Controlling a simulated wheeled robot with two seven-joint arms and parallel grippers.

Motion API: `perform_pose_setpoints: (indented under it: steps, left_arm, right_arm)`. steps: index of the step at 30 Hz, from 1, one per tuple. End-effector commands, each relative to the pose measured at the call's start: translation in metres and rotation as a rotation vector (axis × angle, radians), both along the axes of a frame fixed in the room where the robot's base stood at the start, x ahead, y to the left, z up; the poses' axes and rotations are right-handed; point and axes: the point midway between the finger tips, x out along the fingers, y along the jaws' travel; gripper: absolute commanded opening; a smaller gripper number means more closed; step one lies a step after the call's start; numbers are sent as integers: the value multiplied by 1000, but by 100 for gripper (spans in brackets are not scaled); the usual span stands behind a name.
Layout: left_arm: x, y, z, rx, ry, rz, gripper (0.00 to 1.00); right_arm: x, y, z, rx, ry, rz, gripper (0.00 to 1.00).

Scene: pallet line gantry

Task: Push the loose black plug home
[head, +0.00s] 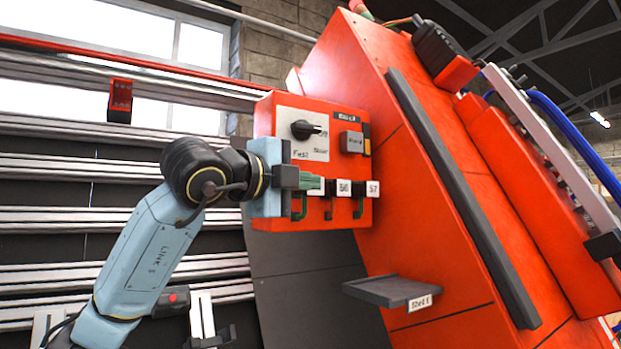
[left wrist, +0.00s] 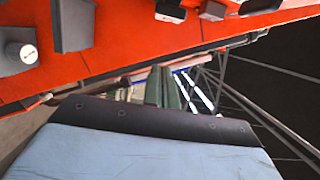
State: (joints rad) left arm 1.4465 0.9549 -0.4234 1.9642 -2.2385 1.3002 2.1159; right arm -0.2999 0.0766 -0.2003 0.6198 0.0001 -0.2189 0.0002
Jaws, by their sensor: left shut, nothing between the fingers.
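The red control box (head: 262,125) carries a row of small plugs with white labelled ends, including one marked S6 (head: 344,188) and one marked S7 (head: 373,188). In the left wrist view, a black plug with a white end (left wrist: 170,11) at the top edge appears to reach further out than its neighbours. I cannot tell for certain which plug is loose. My left gripper (head: 316,184) is shut and empty, in front of the left end of the row and hiding part of it. Its fingers also show in the left wrist view (left wrist: 161,88), apart from the plugs there.
A black rotary knob (head: 304,130) and a grey block (head: 352,142) sit above the row. Dark and green hooks (head: 358,208) hang below it. A small dark shelf (head: 385,291) juts out lower right. A red sloped housing (head: 430,200) stands right. Metal rails (head: 60,215) run left.

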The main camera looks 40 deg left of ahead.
Motion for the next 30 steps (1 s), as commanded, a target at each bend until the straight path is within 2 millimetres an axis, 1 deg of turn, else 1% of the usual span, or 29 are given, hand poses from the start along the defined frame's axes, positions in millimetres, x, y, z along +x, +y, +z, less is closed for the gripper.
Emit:
perform_pose_setpoints:
  steps: [1,3,5,6,7,9,13,18,27,30]
  left_arm:
    - [12,-2,3,-1,4,-1,0]
    - [27,-4,3,-1,4,-2,0]
    - [39,-6,2,1,4,-1,0]
    - [45,-4,2,0,3,1,0]
    - [46,5,2,1,3,6,0]
    - [49,14,1,-1,3,4,0]
    - [54,26,0,0,3,1,0]
    - [56,31,0,1,1,-1,0]
    - [56,32,-1,0,1,-1,0]
    - [61,41,-1,-3,1,-1,0]
  right_arm:
    - [0,-2,7,-2,1,1,38]
    - [0,-3,13,-4,1,2,38]
    - [-1,-4,17,-5,1,2,38]
    - [-1,-4,20,-5,2,2,38]
    - [-1,-4,21,-5,2,2,38]
    - [-1,-5,24,-6,3,2,38]
    - [-1,-6,28,-8,2,2,38]
    - [-1,-6,29,-8,3,2,38]
    - [-1,-5,29,-7,3,1,38]
    - [-1,-3,26,-4,2,1,38]
